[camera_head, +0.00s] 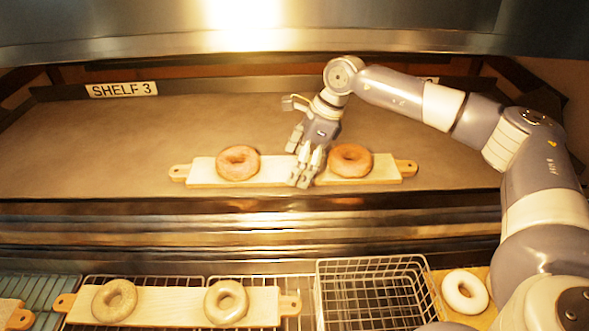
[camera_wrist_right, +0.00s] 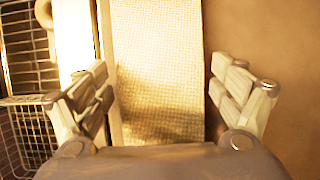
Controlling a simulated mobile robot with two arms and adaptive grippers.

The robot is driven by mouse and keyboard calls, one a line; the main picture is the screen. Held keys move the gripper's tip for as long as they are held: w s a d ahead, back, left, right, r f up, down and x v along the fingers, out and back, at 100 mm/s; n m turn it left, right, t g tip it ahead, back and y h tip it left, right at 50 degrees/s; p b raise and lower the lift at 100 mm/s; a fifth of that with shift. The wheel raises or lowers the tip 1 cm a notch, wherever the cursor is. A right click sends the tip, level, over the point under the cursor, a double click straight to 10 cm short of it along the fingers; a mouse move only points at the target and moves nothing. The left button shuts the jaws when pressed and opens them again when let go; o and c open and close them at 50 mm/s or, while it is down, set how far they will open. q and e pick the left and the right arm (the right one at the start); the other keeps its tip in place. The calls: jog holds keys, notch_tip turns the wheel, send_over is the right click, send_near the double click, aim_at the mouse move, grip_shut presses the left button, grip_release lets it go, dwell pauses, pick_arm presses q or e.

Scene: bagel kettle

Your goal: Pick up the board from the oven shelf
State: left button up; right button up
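A pale wooden board (camera_head: 270,170) with a brown handle at each end lies on the oven shelf (camera_head: 95,140) marked SHELF 3. Two browned bagels sit on it, a left one (camera_head: 238,163) and a right one (camera_head: 350,160). My right gripper (camera_head: 305,168) is at the board's middle, between the bagels. In the right wrist view my right gripper (camera_wrist_right: 160,88) is open, with fingers spread to either side of the board's woven-looking surface (camera_wrist_right: 155,50). Whether the fingers touch the board cannot be told. My left gripper is not in view.
Below the oven's metal front edge, another board (camera_head: 165,300) carries two pale bagels over wire racks. An empty wire basket (camera_head: 370,290) stands right of it, beside a white bagel (camera_head: 465,291). The shelf's left side is clear. The oven's top edge (camera_head: 400,40) hangs above.

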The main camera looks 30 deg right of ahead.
jog(key=c, duration=0.8)
jog(key=shift+r, duration=0.1)
jog(key=shift+w+r, duration=0.1)
